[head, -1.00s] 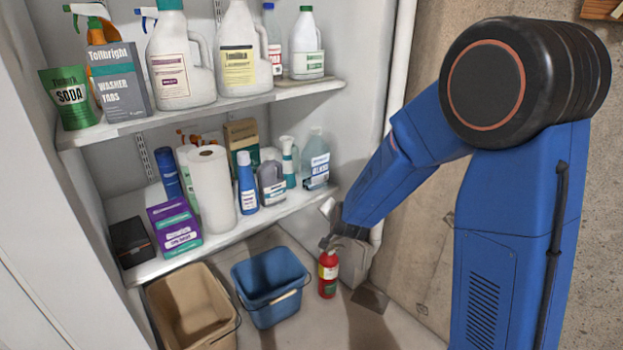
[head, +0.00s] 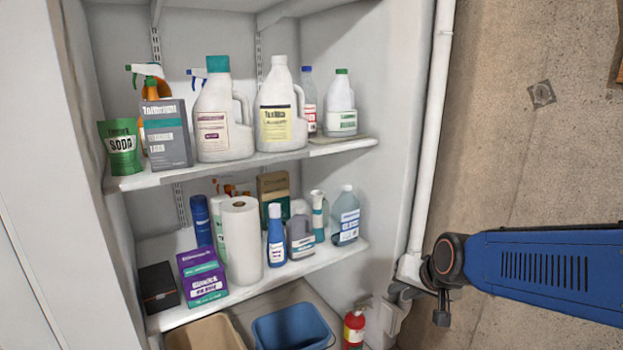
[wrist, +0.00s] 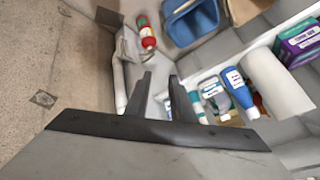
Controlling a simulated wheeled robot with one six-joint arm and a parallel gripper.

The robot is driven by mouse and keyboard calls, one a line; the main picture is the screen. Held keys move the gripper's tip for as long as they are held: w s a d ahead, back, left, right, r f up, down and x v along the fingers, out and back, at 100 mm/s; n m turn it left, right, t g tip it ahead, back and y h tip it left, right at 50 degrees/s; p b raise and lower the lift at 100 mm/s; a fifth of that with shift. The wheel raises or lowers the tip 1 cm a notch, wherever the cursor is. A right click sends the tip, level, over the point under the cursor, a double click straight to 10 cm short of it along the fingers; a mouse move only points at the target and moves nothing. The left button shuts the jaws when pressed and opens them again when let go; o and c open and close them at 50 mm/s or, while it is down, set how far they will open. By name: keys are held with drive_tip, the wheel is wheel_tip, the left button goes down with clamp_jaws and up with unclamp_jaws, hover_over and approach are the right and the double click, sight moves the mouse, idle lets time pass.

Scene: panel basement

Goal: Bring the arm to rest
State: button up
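My arm's blue link comes in from the right edge of the head view. My gripper (wrist: 160,80) shows in the wrist view with its two dark fingers apart and a clear gap between them. I see nothing held in it. In the head view the dark gripper parts (head: 424,302) are at the lower right, in front of the foot of the white pipe (head: 430,160). The fingers are small and partly hidden there.
Shelves to the left hold bottles, boxes and a paper towel roll (head: 242,240). Below stand a tan bucket (head: 205,334), a blue bucket (head: 290,330) and a red extinguisher (head: 353,328). The concrete wall (head: 540,150) is on the right, behind my arm.

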drive_tip(key=s+d+r+n+g+h, duration=0.1)
drive_tip(key=s+d, duration=0.2)
drive_tip(key=s, duration=0.7)
drive_tip(key=s+d+r+n+g, duration=0.1)
drive_tip(key=s+d, duration=0.3)
drive_tip(key=s, duration=0.7)
drive_tip(key=shift+d+r+n+g+h, duration=0.2)
drive_tip(key=shift+n+g+h, duration=0.15)
drive_tip(key=shift+n, duration=0.45)
drive_tip(key=shift+w+a, duration=0.1)
drive_tip(key=shift+a, duration=0.05)
